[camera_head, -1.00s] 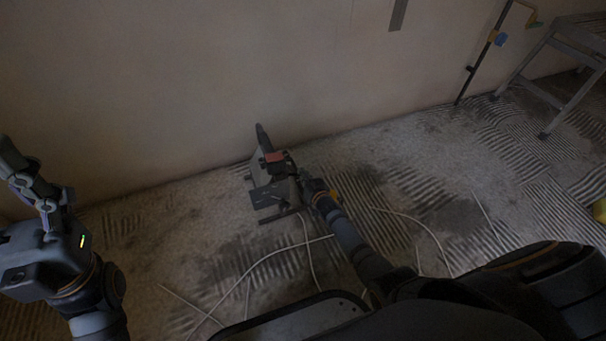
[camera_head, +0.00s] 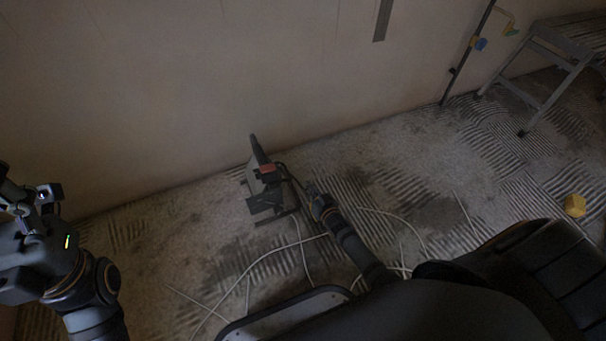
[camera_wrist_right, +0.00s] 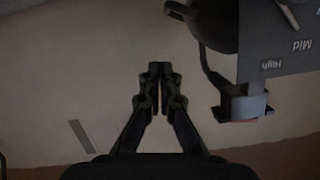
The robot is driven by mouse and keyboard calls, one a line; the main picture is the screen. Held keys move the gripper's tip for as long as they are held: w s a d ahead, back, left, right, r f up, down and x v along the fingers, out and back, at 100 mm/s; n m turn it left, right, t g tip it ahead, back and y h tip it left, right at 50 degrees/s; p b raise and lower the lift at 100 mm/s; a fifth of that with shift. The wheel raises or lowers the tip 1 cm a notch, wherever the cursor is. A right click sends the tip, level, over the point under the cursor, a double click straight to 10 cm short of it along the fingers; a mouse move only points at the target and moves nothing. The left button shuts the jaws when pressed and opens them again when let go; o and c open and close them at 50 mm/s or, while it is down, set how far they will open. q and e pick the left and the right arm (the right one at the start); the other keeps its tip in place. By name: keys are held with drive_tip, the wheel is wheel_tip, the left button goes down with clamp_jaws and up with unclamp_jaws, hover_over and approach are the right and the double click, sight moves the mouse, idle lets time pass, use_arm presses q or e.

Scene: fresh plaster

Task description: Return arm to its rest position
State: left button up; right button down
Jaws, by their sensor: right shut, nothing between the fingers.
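My right arm (camera_head: 352,244) reaches from the lower right toward the wall. Its gripper (camera_head: 309,188) is small and dark in the head view, just right of a grey device. In the right wrist view the right gripper (camera_wrist_right: 160,75) has its two fingers together, with nothing between them. The grey device (camera_head: 264,185) has a red-orange part and stands low by the wall. In the wrist view the device (camera_wrist_right: 284,50) shows upside-down "Mid" and "High" marks, right of the fingers and apart from them. My left gripper (camera_head: 30,200) is at the left edge, partly cut off; its opening is unclear.
White cables (camera_head: 262,258) lie on the ridged, dusty floor (camera_head: 400,160) below the device. The plain wall (camera_head: 180,90) rises behind. A dark pole (camera_head: 467,55) leans at the upper right by a metal step stand (camera_head: 548,60). A yellow object (camera_head: 575,205) lies at the right.

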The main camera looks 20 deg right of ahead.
drive_tip(key=shift+s+r, duration=0.1)
drive_tip(key=shift+s, duration=0.35)
